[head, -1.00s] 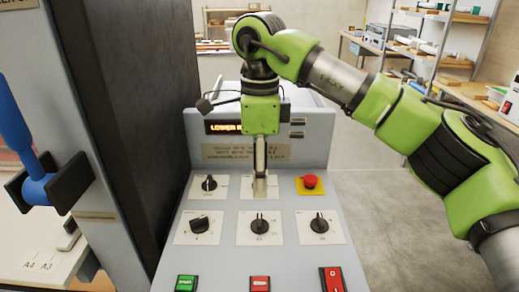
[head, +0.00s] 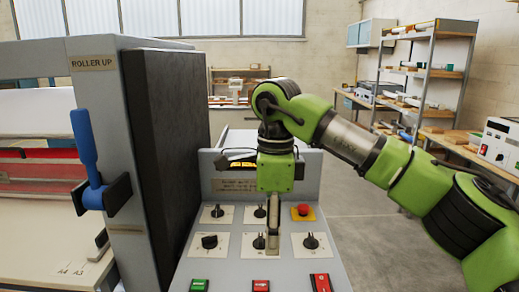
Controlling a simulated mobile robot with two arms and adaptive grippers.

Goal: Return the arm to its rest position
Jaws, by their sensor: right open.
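My right arm comes in from the right, green and black, and reaches over the grey control panel (head: 185,262). My right gripper (head: 272,250) points down over the middle of the panel, in front of the centre column of knobs. Its fingers hide part of the middle knob (head: 258,242). I see nothing held in it, and I cannot tell whether it touches the panel. My left gripper is not in view.
The panel has several black knobs, a red stop button (head: 303,209), and green (head: 199,285) and red switches (head: 321,283). A laminator with a blue lever (head: 88,150) stands at left. Shelves (head: 440,75) and a bench stand at right; the floor (head: 370,235) between is clear.

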